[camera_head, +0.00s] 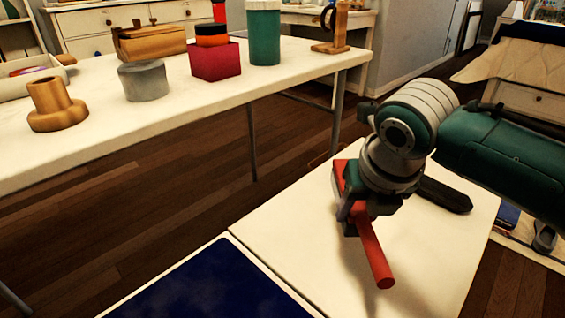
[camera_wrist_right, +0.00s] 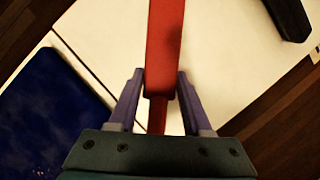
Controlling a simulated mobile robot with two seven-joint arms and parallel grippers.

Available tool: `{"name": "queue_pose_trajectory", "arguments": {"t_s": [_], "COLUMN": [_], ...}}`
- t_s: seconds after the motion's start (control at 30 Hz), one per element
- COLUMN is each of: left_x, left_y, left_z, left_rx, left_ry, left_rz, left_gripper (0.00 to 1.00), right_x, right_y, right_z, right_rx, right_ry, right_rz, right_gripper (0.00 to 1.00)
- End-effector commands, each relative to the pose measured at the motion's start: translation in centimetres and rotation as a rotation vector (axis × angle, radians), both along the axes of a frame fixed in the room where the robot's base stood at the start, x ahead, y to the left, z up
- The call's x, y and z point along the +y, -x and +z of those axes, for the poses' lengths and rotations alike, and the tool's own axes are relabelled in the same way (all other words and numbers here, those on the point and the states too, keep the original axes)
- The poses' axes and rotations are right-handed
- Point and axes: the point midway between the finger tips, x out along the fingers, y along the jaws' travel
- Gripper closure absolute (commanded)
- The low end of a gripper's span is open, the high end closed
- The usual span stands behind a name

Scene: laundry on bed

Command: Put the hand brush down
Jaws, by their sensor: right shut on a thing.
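The hand brush (camera_head: 372,248) is red, with a round handle and a wider block at its far end. My right gripper (camera_head: 357,207) is shut on it, above the white table (camera_head: 272,220) in the head view. The brush handle points toward the front right of that view. In the right wrist view the brush (camera_wrist_right: 165,45) runs between the two fingers of my right gripper (camera_wrist_right: 160,92). A shadow lies on the table near the handle; I cannot tell whether the brush touches the surface. My left gripper is not in view.
A dark blue mat (camera_head: 215,285) lies at the front left of the white table. A black object (camera_head: 445,195) lies behind my gripper. A long table (camera_head: 200,105) holds a wooden piece (camera_head: 57,105), a red box (camera_head: 215,62) and a green cylinder (camera_head: 264,35). Bare white surface surrounds the brush.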

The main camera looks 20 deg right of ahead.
Motion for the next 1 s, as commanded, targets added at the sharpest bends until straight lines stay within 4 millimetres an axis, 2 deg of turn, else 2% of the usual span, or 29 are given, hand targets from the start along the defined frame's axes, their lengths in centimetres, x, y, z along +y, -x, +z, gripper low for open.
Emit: {"name": "queue_pose_trajectory", "arguments": {"t_s": [0.03,0.1,0.37,0.57,0.97,1.0], "left_x": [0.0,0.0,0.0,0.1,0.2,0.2], "left_y": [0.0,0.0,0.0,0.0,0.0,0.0], "left_z": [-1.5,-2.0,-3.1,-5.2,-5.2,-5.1], "left_rx": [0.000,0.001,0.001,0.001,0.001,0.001], "left_ry": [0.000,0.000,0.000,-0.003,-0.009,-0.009], "left_rz": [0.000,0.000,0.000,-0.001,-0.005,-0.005], "left_gripper": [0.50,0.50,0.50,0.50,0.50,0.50], "right_x": [0.0,0.0,0.0,0.1,0.0,0.0], "right_y": [0.0,0.0,0.0,0.0,0.0,0.0], "right_z": [-2.0,-3.1,-5.0,-8.3,-8.6,-8.5], "right_rx": [0.001,0.001,0.000,0.000,-0.002,-0.001], "right_ry": [-0.003,-0.001,-0.001,-0.001,0.001,0.000], "right_rz": [-0.002,-0.001,-0.001,-0.001,0.001,0.000], "right_gripper": [1.00,1.00,1.00,1.00,1.00,0.47]}}
